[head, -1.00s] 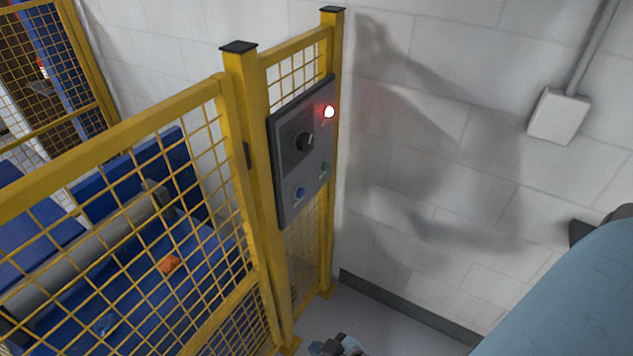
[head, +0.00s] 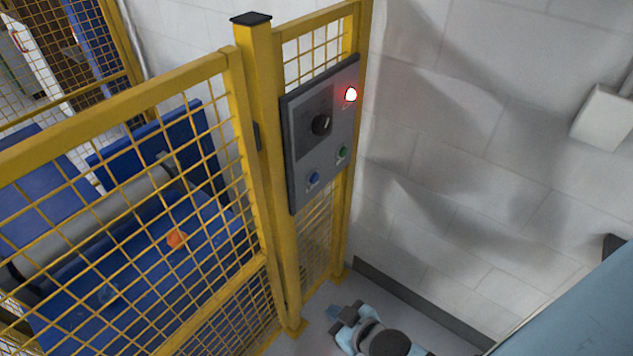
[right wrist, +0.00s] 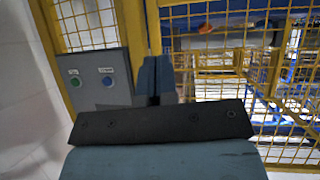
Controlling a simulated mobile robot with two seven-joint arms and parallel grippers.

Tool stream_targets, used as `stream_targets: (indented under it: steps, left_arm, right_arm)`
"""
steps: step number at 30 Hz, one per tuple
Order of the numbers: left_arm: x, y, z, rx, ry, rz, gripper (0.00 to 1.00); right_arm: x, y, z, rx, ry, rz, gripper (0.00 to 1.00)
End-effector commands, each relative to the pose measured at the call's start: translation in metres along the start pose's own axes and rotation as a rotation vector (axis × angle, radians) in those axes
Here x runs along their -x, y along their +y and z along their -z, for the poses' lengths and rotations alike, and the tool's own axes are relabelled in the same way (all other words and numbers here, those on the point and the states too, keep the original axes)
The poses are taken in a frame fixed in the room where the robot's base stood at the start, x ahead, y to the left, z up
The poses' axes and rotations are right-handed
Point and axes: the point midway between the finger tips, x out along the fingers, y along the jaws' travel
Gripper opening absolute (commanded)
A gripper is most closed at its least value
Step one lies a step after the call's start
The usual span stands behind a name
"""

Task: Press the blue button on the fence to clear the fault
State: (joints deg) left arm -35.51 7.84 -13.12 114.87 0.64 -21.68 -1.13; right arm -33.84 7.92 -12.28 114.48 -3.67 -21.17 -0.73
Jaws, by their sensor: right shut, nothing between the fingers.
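The blue button (head: 313,178) sits at the lower left of a grey control panel (head: 300,150) on the yellow fence. It also shows in the right wrist view (right wrist: 108,81). A green button (head: 342,152) is to its right, a black rotary knob (head: 321,124) above it, and a red lamp (head: 351,95) glows at the panel's upper right. My right gripper (head: 335,313) is low in the head view, below the panel and apart from it. In the right wrist view its fingers (right wrist: 155,72) are shut and empty, beside the panel edge. My left gripper is not in view.
The yellow mesh fence (head: 232,110) stands left of and around the panel. Behind it are a grey roller (head: 95,222), blue surfaces and an orange item (head: 177,239). A white block wall (head: 480,150) with a box (head: 603,117) closes the right side.

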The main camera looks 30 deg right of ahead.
Motion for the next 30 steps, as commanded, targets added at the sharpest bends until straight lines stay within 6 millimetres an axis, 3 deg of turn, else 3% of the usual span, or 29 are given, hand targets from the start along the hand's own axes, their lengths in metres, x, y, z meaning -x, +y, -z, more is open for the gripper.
stream_targets:
  steps: [2,6,12,15,21,30]
  left_arm:
    - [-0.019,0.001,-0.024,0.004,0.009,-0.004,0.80]
    - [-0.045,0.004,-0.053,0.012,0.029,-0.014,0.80]
    - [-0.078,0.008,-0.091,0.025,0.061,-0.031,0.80]
    - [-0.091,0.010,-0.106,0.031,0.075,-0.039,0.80]
    - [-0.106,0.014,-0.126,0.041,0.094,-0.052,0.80]
    - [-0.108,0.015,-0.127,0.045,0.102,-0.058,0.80]
  right_arm:
    - [-0.030,0.023,-0.005,0.087,0.050,-0.063,0.00]
    - [-0.074,0.078,0.011,0.305,0.161,-0.239,0.00]
    - [-0.107,0.155,0.054,0.618,0.308,-0.554,0.00]
    - [-0.110,0.185,0.075,0.754,0.361,-0.716,0.00]
    - [-0.099,0.221,0.108,0.939,0.417,-0.969,0.00]
    - [-0.087,0.233,0.127,1.014,0.431,-1.081,0.00]
